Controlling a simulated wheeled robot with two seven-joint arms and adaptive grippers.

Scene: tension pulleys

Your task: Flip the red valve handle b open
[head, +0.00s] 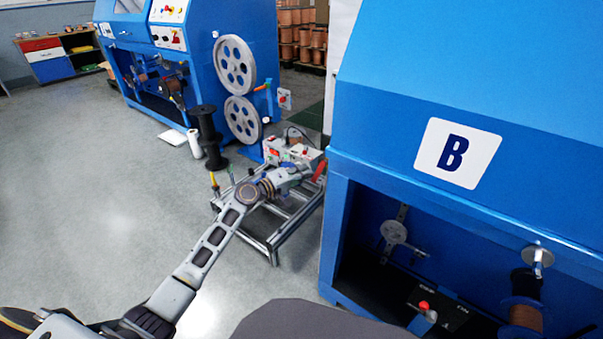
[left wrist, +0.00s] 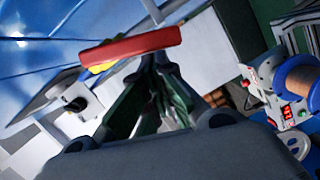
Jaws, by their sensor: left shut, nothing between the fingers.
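The red valve handle (left wrist: 135,47) crosses the left wrist view as a slanted bar, with a bit of yellow behind its left part. In the head view a red bar, the same handle (head: 320,171), shows beside the blue machine marked B. My left gripper (left wrist: 158,62) is shut and empty, its fingertips just below the handle in the picture. I cannot tell whether they touch it. In the head view my left gripper (head: 308,169) reaches to the handle over a low metal frame; its fingertips are too small to make out. My right gripper is not in view.
The machine marked B (head: 400,180) fills the right side. The low metal frame (head: 270,240) carries a unit with red parts (head: 290,150). A black spool (head: 207,140) stands by the far blue machine (head: 215,20). Grey floor (head: 90,190) at the left is clear.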

